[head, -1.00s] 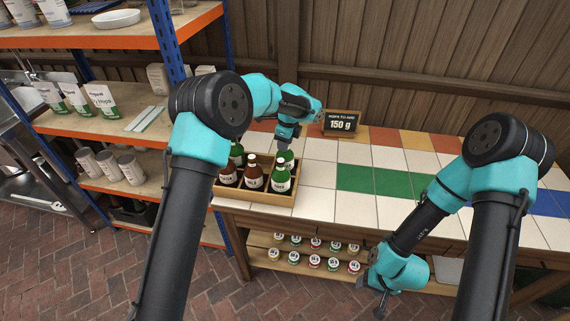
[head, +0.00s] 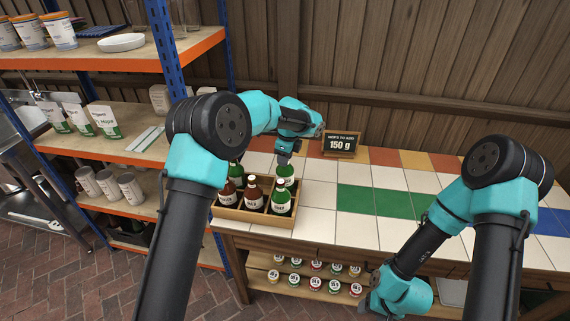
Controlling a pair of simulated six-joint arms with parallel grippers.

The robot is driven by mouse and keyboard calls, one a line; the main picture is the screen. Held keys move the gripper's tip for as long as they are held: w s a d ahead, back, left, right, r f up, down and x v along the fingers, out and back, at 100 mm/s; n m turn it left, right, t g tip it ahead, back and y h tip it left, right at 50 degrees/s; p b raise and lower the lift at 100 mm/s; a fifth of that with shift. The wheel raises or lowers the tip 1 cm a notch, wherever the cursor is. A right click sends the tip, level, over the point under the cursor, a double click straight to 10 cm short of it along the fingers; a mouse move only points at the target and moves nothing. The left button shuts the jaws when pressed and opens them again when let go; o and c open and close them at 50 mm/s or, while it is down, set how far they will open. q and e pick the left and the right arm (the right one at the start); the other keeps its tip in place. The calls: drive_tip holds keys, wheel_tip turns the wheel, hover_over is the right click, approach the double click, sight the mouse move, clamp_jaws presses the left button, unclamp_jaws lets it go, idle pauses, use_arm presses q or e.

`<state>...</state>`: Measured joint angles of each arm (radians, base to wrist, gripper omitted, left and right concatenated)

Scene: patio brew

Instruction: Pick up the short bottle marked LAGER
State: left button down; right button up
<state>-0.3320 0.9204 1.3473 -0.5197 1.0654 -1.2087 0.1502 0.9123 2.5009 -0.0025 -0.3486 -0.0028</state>
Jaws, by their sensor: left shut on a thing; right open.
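A wooden crate (head: 232,213) at the left end of the tiled bench holds several bottles. Two brown bottles (head: 253,196) and a green bottle (head: 281,199) stand in its front row. A green bottle (head: 237,175) stands behind at the left. My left gripper (head: 284,160) points down at the crate's back right and is shut on the top of another green bottle (head: 286,174). The front green bottle partly hides that bottle's lower part. The bottle labels are too small to read. My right gripper (head: 378,308) is low at the bench's front, open and apart from the bottles.
A small sign reading 150 g (head: 340,144) stands behind the crate. The tiled top (head: 385,203) right of the crate is clear. Several small jars (head: 316,284) sit on the shelf below. An orange-edged shelf rack (head: 130,152) stands close at the left.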

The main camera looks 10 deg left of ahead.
use_arm(q)
wheel_tip(320, 180, up, 15)
drive_tip(key=shift+r, duration=0.2)
idle(0.6)
